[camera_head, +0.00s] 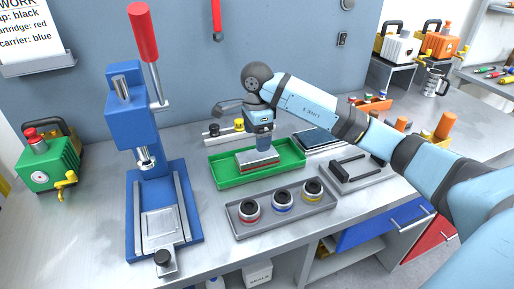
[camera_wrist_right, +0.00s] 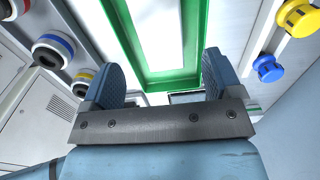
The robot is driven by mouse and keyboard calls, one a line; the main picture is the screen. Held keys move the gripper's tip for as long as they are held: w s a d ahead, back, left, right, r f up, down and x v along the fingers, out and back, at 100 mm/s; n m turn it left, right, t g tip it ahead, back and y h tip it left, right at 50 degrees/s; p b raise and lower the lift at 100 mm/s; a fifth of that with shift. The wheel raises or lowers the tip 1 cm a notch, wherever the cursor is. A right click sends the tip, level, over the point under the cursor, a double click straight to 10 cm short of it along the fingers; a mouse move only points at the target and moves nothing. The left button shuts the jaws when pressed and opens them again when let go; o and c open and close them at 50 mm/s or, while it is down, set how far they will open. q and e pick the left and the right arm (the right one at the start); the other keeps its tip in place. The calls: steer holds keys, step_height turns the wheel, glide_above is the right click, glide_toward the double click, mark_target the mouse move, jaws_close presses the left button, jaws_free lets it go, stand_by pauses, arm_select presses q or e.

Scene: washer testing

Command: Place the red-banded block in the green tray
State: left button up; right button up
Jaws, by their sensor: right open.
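The green tray (camera_head: 292,151) lies on the bench in the head view. A pale grey block with a red band (camera_head: 250,161) lies low inside it, near the middle. My right gripper (camera_head: 264,150) points down at the block, its tips at or just above the block's top; I cannot tell whether they touch. It is open. In the right wrist view, the two fingers (camera_wrist_right: 161,75) stand apart, with the tray's green rim (camera_wrist_right: 165,78) beyond them. A bright white surface fills the space inside that rim; I cannot tell if it is the block. My left gripper is out of view.
A grey tray (camera_head: 283,224) with three ringed round parts stands in front of the green tray. A blue press (camera_head: 133,100) with a red-handled lever stands left. A green machine (camera_head: 48,165) is farther left. A black-handled fixture (camera_head: 357,165) and a dark tablet (camera_head: 318,138) lie right.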

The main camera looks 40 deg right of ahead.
mark_target(257, 154)
steer(key=shift+r, duration=2.4)
